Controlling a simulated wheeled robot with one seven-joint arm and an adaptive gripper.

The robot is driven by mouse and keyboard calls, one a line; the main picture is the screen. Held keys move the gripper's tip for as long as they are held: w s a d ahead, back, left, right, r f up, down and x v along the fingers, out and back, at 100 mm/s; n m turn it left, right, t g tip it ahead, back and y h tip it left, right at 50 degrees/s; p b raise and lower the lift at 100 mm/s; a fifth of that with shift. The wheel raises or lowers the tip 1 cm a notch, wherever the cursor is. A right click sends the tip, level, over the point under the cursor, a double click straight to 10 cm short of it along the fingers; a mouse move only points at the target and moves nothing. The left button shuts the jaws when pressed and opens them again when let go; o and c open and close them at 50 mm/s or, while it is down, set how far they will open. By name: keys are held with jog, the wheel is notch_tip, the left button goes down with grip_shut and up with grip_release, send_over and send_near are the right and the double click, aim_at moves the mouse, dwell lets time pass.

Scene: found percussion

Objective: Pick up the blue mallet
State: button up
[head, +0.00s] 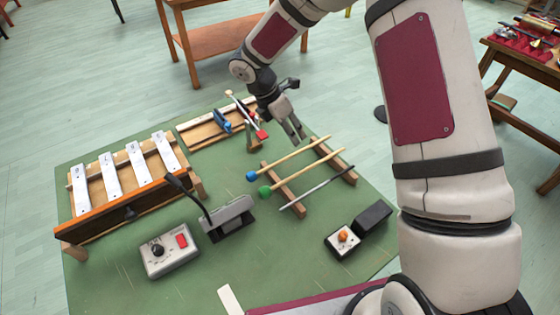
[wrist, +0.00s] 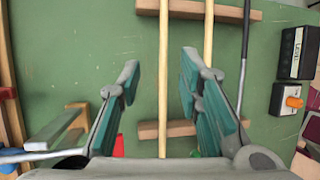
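The blue mallet (head: 290,158) has a blue ball head and a pale wooden shaft. It lies across two brown wooden rails on the green table mat. In the wrist view its shaft (wrist: 163,60) runs between my two fingers, and its head is hidden behind the gripper body. My gripper (head: 296,133) is open and empty above the rails, and the wrist view shows its spread fingers (wrist: 160,65). I cannot tell its exact height above the shaft.
A green-headed mallet (head: 305,172) and a thin dark beater (head: 318,187) lie beside it on the rails (head: 284,188). A chime rack (head: 124,209), a grey control box (head: 170,250), a small button box (head: 342,241) and a dark block (head: 374,217) stand nearby.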

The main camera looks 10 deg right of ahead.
aim_at(292, 155)
jog(key=shift+s+x, duration=0.1)
jog(key=shift+x, duration=1.55)
jog(key=shift+s+x, duration=0.15)
jog(key=shift+x, duration=1.55)
grip_shut()
